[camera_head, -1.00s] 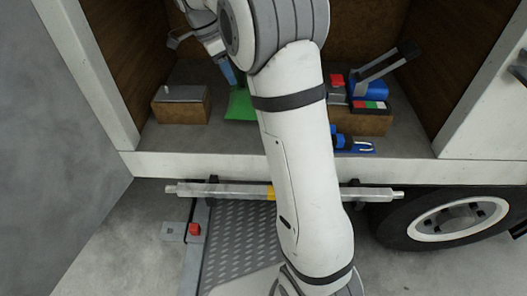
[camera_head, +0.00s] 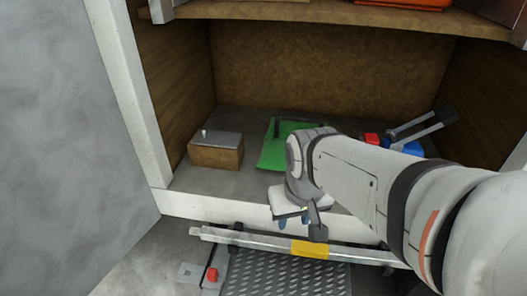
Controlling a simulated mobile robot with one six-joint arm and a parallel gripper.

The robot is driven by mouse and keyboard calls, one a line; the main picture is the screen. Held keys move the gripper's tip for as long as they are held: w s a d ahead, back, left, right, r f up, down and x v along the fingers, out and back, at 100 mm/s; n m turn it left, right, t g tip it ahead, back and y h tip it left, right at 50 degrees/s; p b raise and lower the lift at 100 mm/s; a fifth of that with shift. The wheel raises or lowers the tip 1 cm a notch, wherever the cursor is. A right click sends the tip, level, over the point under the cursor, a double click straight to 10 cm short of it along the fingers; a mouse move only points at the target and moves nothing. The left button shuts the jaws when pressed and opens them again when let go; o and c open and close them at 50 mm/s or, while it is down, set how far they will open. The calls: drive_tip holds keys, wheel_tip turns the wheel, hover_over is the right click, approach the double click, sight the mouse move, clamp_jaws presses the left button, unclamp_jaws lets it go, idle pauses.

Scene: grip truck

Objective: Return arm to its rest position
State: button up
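My arm (camera_head: 370,185) reaches in from the lower right of the head view and ends just in front of the truck's cargo edge. A dark, thin bar-like item (camera_head: 298,121) is at the mat's far side.
A brown box with a grey top (camera_head: 216,154) stands left on the cargo floor. Blue and red items (camera_head: 372,139) sit at the right, partly hidden by my arm. A shelf (camera_head: 330,15) crosses above. A metal bar with a yellow band (camera_head: 311,249) runs below the bed.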

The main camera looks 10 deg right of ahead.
drive_tip(key=shift+r, duration=0.1)
wheel_tip(320, 180, up, 8)
drive_tip(key=p, duration=0.7)
drive_tip(key=shift+f, duration=0.25)
